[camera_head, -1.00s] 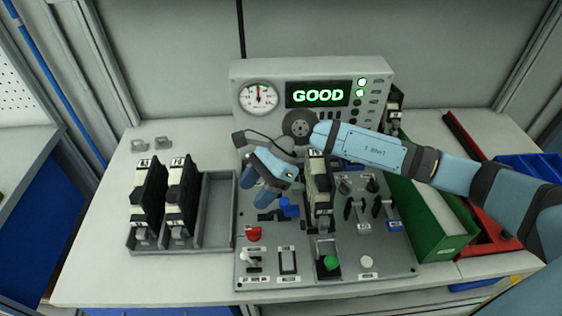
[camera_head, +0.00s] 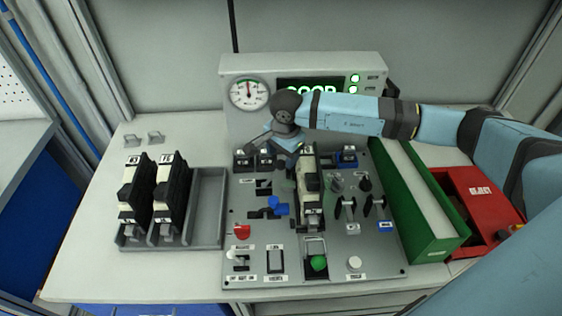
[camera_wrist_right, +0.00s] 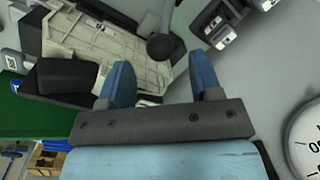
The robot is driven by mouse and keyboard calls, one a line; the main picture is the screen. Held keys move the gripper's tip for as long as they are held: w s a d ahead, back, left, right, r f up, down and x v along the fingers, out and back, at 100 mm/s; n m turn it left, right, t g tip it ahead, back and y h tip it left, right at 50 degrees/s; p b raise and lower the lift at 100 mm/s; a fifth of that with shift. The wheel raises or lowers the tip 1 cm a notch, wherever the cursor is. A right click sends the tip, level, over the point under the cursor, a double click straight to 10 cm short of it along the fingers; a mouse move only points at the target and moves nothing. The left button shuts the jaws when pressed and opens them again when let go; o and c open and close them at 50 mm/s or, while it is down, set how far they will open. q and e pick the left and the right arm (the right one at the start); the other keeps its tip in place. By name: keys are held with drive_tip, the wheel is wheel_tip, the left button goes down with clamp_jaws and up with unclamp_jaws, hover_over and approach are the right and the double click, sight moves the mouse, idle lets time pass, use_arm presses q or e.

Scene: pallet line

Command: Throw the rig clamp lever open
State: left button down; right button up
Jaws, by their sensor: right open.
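A dark ball-ended lever (camera_wrist_right: 162,47) shows in the right wrist view beside a pale module (camera_wrist_right: 100,45); it looks like the clamp lever. My right gripper (camera_wrist_right: 163,78) is open and empty, its two blue fingers apart, with the ball just beyond the gap between the tips. In the head view my right gripper (camera_head: 288,147) hangs behind the upright module (camera_head: 309,190) on the grey rig panel (camera_head: 292,238). The wrist hides part of the rig there, and I cannot make out the ball in that view. My left gripper is not in view.
A tray (camera_head: 208,210) with two dark modules stands left of the rig. A green bin (camera_head: 430,222) and a red reject bin (camera_head: 485,205) stand right. The tester box (camera_head: 245,66) with its gauge rises behind. A green knob (camera_head: 318,263) and several switches fill the panel.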

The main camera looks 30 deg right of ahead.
sight(281, 161)
drive_tip(key=shift+w+a+f, duration=0.1)
drive_tip(key=shift+w+f, duration=0.05)
drive_tip(key=shift+f, duration=2.2)
clamp_jaws()
